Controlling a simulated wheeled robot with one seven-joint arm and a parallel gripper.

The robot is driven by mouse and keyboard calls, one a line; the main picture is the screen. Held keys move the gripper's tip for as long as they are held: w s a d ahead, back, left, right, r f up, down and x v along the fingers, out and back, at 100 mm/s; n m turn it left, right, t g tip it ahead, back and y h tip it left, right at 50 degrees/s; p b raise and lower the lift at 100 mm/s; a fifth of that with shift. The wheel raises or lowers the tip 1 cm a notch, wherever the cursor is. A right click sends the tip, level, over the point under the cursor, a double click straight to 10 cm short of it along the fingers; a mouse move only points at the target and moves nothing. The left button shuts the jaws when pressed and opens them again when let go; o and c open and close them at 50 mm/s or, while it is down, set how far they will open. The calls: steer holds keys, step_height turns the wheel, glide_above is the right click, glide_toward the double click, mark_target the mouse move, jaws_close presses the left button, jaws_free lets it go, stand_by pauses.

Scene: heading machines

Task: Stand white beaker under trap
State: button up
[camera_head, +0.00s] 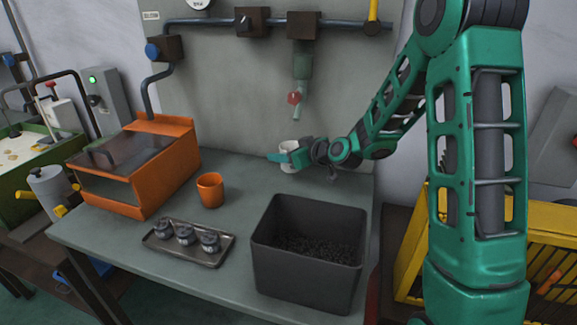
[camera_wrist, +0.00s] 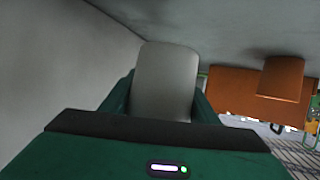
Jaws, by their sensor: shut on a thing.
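The white beaker (camera_head: 288,163) is at the back of the grey table, upright, below the trap (camera_head: 302,75). The trap is a dark green vertical fitting on the wall pipe, with a red knob and a pale spout. My gripper (camera_head: 281,157) is shut on the beaker. In the wrist view the beaker (camera_wrist: 166,80) shows between the two green fingers. My gripper hides part of it in the head view. I cannot tell whether its base touches the table.
An orange cup (camera_head: 210,189) stands left of the beaker, near an orange covered machine (camera_head: 140,165). A tray (camera_head: 160,246) with several small metal parts lies in front. A dark bin (camera_head: 310,268) of small dark pieces stands front right. Table between cup and beaker is clear.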

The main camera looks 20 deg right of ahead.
steer(key=shift+w+d+f, duration=0.45)
steer(key=shift+d+f, duration=0.2)
steer(key=shift+d, duration=0.15)
steer(key=shift+f, duration=1.9)
steer(key=o, duration=1.1)
steer(key=shift+c, duration=0.2)
steer(key=shift+v, duration=3.75)
steer(key=shift+r, duration=0.1)
